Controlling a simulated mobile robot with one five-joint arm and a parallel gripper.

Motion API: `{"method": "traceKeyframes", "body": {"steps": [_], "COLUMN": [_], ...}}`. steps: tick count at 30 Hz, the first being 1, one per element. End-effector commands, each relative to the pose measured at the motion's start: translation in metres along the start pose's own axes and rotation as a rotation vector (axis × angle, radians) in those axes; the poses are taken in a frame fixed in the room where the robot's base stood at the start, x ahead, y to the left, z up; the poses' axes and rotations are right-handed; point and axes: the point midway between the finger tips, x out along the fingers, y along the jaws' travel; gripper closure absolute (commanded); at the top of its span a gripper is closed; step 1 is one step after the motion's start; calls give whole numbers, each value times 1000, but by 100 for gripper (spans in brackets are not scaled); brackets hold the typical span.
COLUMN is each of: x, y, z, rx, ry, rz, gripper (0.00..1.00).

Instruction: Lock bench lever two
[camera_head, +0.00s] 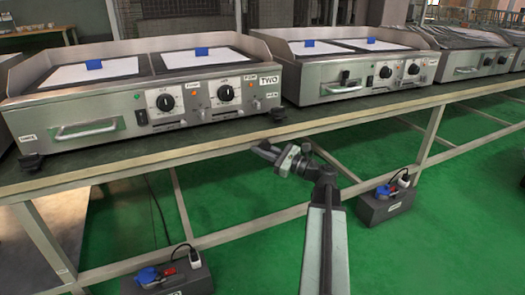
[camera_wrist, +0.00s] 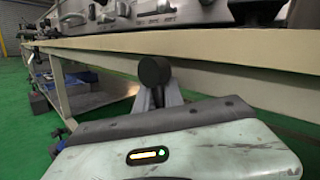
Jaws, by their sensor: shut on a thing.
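My gripper (camera_head: 272,153) is at the front edge of the bench, low and to the right below the unit marked TWO (camera_head: 205,110). In the wrist view a round black knob (camera_wrist: 153,70), which looks like the bench lever's end, stands beyond the pale green gripper housing (camera_wrist: 185,150), just under the bench edge. The gripper is shut on it.
The bench (camera_head: 120,165) runs across the view and carries a second steel unit (camera_head: 360,85) on the right. Grey boxes with plugs stand on the green floor, one at lower left (camera_head: 180,278) and one at right (camera_head: 386,205).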

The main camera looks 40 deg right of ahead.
Motion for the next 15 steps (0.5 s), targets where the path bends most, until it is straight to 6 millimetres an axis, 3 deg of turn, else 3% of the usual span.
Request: {"method": "traceKeyframes", "body": {"steps": [6, 7, 8, 15], "x": [-1, -1, -1, -3], "y": [-1, -2, -2, -2], "z": [1, 1, 1, 0], "rx": [-1, -2, -2, -3], "ry": [-1, -1, -1, 1], "rz": [-1, -1, -1, -2], "gripper": [100, 85, 78, 78]}}
